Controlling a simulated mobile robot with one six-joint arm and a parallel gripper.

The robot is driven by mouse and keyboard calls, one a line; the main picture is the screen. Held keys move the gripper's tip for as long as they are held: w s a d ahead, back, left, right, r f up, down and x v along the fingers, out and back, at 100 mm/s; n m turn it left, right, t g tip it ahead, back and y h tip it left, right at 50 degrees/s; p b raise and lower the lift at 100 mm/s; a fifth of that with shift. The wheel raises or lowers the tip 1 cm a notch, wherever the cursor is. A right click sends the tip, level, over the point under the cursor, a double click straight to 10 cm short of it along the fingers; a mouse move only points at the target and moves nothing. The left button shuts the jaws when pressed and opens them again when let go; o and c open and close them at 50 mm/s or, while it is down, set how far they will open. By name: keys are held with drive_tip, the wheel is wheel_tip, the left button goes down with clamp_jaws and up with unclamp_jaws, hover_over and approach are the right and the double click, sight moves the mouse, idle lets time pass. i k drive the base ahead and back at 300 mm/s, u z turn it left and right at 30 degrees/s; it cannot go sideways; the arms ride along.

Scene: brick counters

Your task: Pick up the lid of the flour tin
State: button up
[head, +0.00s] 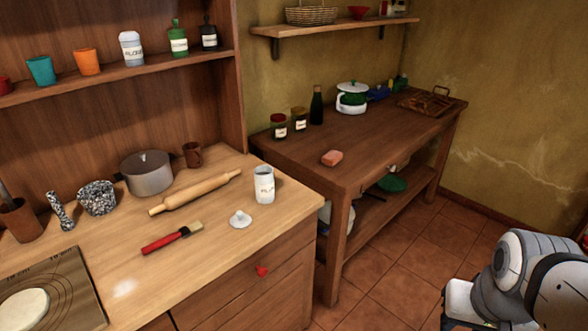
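The white flour tin (264,186) stands upright near the right front of the wooden counter, with a label whose lettering is too small to read fully. Its top looks open. A small white round lid with a knob (240,219) lies flat on the counter just left and in front of the tin, apart from it. Part of my arm shows at the lower right, over the floor, well away from tin and lid. I cannot make out my gripper's fingers. Another white labelled tin (131,49), with its lid on, stands on the shelf above.
A red-handled brush (172,239) lies left of the lid, and a rolling pin (196,192) lies behind. A pot (147,175), speckled bowl (97,198) and brown mug (192,154) stand farther back. A darker table (300,165) adjoins at right. The counter's front edge is clear.

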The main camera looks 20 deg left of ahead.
sight(241, 219)
drive_tip(key=u, duration=0.4)
drive_tip(key=i, duration=0.8)
drive_tip(key=u, duration=0.7)
drive_tip(key=i, duration=0.5)
